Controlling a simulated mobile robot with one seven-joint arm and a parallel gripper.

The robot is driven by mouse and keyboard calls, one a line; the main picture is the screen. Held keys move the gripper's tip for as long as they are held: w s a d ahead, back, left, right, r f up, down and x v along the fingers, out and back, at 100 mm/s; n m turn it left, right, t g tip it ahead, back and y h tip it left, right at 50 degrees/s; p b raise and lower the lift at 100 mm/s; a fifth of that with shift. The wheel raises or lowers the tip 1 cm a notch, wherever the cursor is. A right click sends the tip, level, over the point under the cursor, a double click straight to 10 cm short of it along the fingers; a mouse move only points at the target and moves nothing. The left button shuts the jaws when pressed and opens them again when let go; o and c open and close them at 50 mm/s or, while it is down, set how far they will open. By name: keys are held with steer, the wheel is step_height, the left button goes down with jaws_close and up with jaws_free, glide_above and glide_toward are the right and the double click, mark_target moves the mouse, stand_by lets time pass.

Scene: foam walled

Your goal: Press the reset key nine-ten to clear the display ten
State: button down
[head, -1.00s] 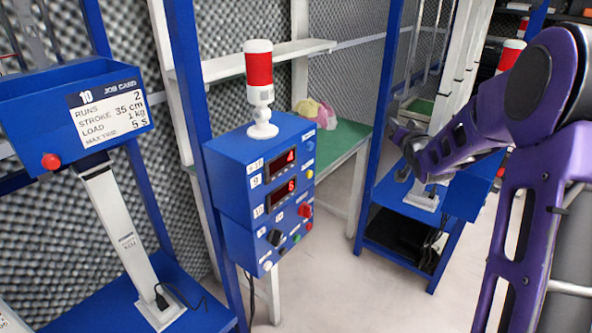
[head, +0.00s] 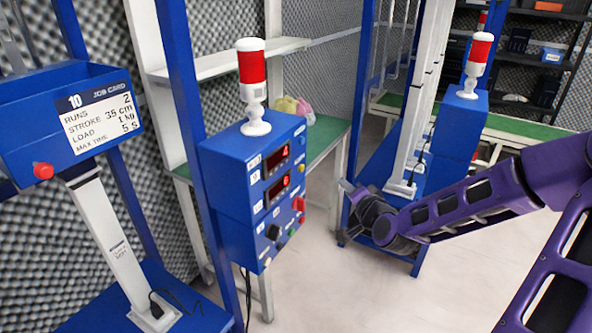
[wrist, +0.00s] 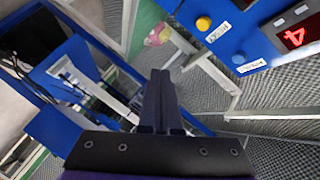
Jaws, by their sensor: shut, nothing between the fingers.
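The blue control box (head: 245,170) hangs on a blue post left of centre in the head view. Its upper red display (head: 277,161) shows 4 and it also shows in the wrist view (wrist: 294,37). Its lower red display (head: 277,190) is lit, but its digit is too small to read surely. In the wrist view a yellow button (wrist: 203,23) and a blue button (wrist: 239,58) sit on the box beside labels I cannot read. My gripper (wrist: 160,75) is shut and empty. In the head view it is right of the box, apart from it.
A red-and-white beacon (head: 252,70) stands on the box. A job-card stand (head: 75,112) with a red button is at left. A second blue rig (head: 462,120) stands behind my arm. Pale floor (head: 310,285) is open in front of the box.

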steer(key=shift+a, duration=0.1)
stand_by(0.3)
steer(key=w+a+b, duration=0.2)
steer(key=w+a, duration=0.3)
steer(key=a, duration=0.2)
stand_by(0.3)
steer(key=shift+w, duration=0.15)
stand_by(1.8)
steer(key=shift+w+a, duration=0.15)
steer(key=shift+a, duration=0.15)
steer(key=shift+w+a+b, duration=0.3)
steer(key=shift+a+b, duration=0.1)
stand_by(0.9)
steer(key=shift+s+d, duration=0.55)
steer(key=shift+d, duration=0.15)
steer(key=shift+s+d+p, duration=0.3)
steer(key=shift+s+d, duration=0.45)
steer(key=shift+d, duration=0.3)
steer(key=shift+s+d+p, duration=0.25)
steer(key=shift+s+d, duration=0.45)
steer(key=shift+d, duration=0.3)
